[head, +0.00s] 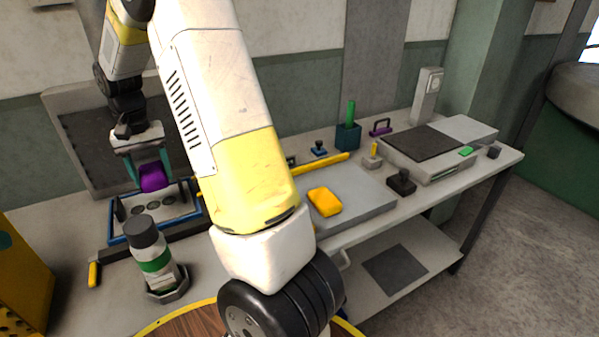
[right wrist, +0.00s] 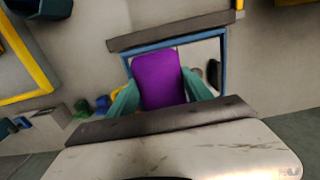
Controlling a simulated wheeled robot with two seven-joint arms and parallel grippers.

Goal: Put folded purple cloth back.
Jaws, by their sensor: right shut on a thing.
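The folded purple cloth (head: 154,177) is held between the teal fingers of my right gripper (head: 146,178) at the left of the head view. The right wrist view shows the purple cloth (right wrist: 158,80) between both fingers of my right gripper (right wrist: 158,97). The cloth is over the back part of a blue-framed fixture (head: 118,239) with dark round shapes on its pale surface. The blue frame (right wrist: 225,62) also shows around the cloth in the right wrist view. I cannot tell whether the cloth touches the fixture. My left gripper is not in view.
A green-labelled bottle (head: 155,262) stands in a grey holder in front of the fixture. A yellow block-like item (head: 324,201) lies on a grey plate (head: 360,190). A dark-topped device (head: 424,142) stands at right. My large arm link blocks the bench's middle.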

